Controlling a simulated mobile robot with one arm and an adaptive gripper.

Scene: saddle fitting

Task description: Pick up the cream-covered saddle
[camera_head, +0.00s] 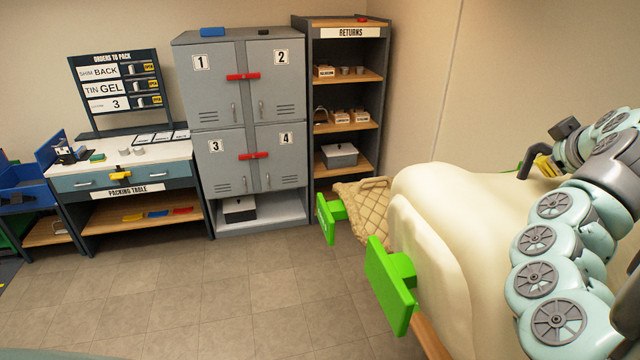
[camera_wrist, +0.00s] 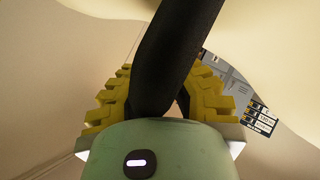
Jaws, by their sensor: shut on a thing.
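The cream-covered saddle (camera_head: 470,230) fills the right of the head view, large and close. It appears over a wooden bar (camera_head: 432,338) with a green end plate (camera_head: 390,285); whether it rests on the bar is hidden. My gripper (camera_head: 545,163) is at the saddle's far right side, partly behind my arm. In the wrist view its yellow fingers (camera_wrist: 160,95) close around a dark, curved handle-like part (camera_wrist: 175,55) of the saddle. Cream cover (camera_wrist: 265,40) spreads above and beside it.
A tan quilted pad (camera_head: 365,205) lies behind the saddle, beside another green end plate (camera_head: 330,215). Grey lockers (camera_head: 240,185), the returns shelf (camera_head: 345,95) and the packing table (camera_head: 125,180) stand along the back wall. The tiled floor (camera_head: 230,290) at left is clear.

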